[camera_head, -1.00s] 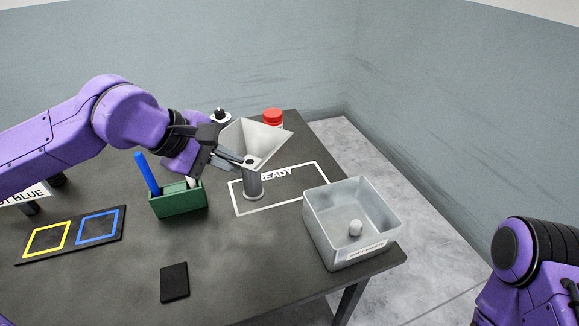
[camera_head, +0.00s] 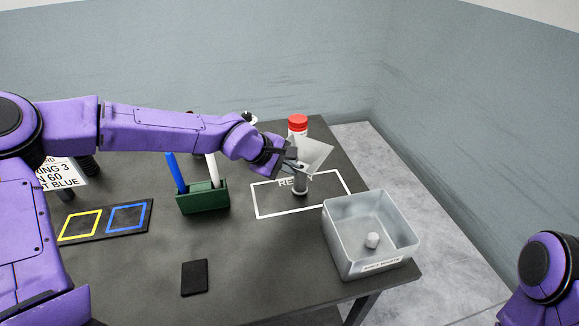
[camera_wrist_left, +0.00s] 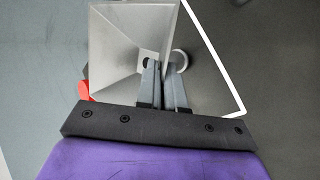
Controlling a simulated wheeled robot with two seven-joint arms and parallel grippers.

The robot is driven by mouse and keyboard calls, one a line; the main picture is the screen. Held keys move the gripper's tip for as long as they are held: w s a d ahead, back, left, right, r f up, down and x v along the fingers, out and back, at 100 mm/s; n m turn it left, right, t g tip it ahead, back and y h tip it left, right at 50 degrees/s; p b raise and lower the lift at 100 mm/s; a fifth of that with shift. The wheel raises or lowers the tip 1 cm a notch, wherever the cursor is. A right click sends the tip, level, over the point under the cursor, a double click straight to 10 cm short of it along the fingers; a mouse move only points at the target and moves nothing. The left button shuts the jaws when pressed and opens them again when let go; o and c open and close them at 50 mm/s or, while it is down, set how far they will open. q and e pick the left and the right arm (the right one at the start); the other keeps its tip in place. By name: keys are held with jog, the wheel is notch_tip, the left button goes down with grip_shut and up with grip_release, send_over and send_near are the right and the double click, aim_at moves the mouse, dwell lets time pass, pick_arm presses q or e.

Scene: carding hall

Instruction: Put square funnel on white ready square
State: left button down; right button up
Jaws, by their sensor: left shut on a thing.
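The square funnel (camera_head: 313,152) is grey metal with a wide square mouth and a tube below. It is upright inside or just above the white READY outline (camera_head: 258,201), and I cannot tell whether its foot touches the table. My left gripper (camera_head: 293,165) is shut on the funnel below its mouth. In the left wrist view the fingers (camera_wrist_left: 162,85) close at the funnel (camera_wrist_left: 125,40), and the white outline (camera_wrist_left: 222,60) runs to its right. My right gripper is outside the view; only part of that arm shows at the lower right.
A grey metal bin (camera_head: 338,232) with a white ball (camera_head: 372,240) stands at the right edge. A green holder (camera_head: 203,199) with blue and white sticks stands left of the outline. A red-capped jar (camera_head: 297,124) stands behind. A black pad (camera_head: 195,278) lies in front.

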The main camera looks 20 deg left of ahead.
pick_arm(q)
jog(key=shift+w+f, duration=0.3)
jog(key=shift+f, duration=0.15)
jog(key=c, duration=1.7)
grip_release()
jog(key=shift+s+f, duration=0.1)
jog(key=shift+s, duration=0.05)
jog(key=o, duration=0.4)
jog(key=shift+o, duration=0.2)
jog(key=shift+r, duration=0.3)
jog(key=v, duration=1.1)
jog(key=shift+s+a+r, duration=0.2)
jog(key=shift+s+r, duration=0.05)
jog(key=shift+s, duration=0.05)
